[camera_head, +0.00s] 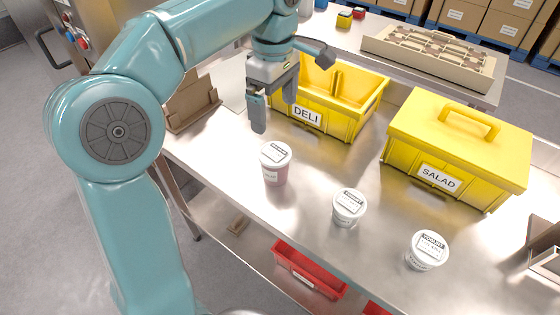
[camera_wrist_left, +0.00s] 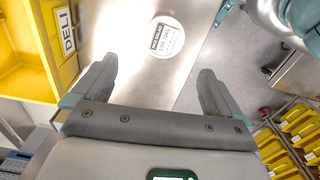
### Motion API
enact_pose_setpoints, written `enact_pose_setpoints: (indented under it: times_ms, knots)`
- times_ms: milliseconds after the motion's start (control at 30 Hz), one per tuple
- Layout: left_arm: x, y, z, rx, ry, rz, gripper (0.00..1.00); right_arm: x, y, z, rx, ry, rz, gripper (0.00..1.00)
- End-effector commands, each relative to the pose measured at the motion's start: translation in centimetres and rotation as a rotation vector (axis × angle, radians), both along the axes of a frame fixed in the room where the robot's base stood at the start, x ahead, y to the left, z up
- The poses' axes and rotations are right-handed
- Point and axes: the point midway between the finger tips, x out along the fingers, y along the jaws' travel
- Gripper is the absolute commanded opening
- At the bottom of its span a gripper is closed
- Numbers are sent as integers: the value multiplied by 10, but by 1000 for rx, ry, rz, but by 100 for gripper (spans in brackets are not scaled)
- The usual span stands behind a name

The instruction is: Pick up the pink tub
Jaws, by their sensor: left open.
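The pink tub (camera_head: 275,166) has a white printed lid and stands upright on the steel table, nearest my left gripper. Its lid (camera_wrist_left: 166,37) shows from above in the left wrist view, ahead of the fingertips and roughly between their lines. My left gripper (camera_head: 272,112) is open and empty, above the table and behind the pink tub, apart from it. Its two fingers (camera_wrist_left: 157,80) stand wide apart in the wrist view. Two white yogurt tubs stand to the right, one in the middle (camera_head: 347,212) and one farther right (camera_head: 426,254). My right gripper is not seen.
A yellow open DELI bin (camera_head: 350,125) stands close behind my left gripper. A closed yellow SALAD box (camera_head: 405,155) with a handle stands right of it. A beige tray (camera_head: 470,82) lies farther back. A red bin (camera_head: 335,293) is below the table's front edge.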

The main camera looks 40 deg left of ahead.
Motion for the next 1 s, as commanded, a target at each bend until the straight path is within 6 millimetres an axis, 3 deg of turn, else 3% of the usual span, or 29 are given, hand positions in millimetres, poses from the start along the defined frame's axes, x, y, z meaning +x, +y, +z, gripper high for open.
enact_pose_setpoints:
  times_ms: [100,300,567,833,1000]
  knots:
    - [-4,0,-33,-1,5,1,100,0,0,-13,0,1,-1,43]
    - [-6,-1,-77,-1,4,1,100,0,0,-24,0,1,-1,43]
    - [-5,-2,-100,-1,1,0,100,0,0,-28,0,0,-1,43]
    - [-3,-4,-141,-1,2,0,100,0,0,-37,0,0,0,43]
    - [-1,-4,-149,-1,-1,0,100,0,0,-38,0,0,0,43]
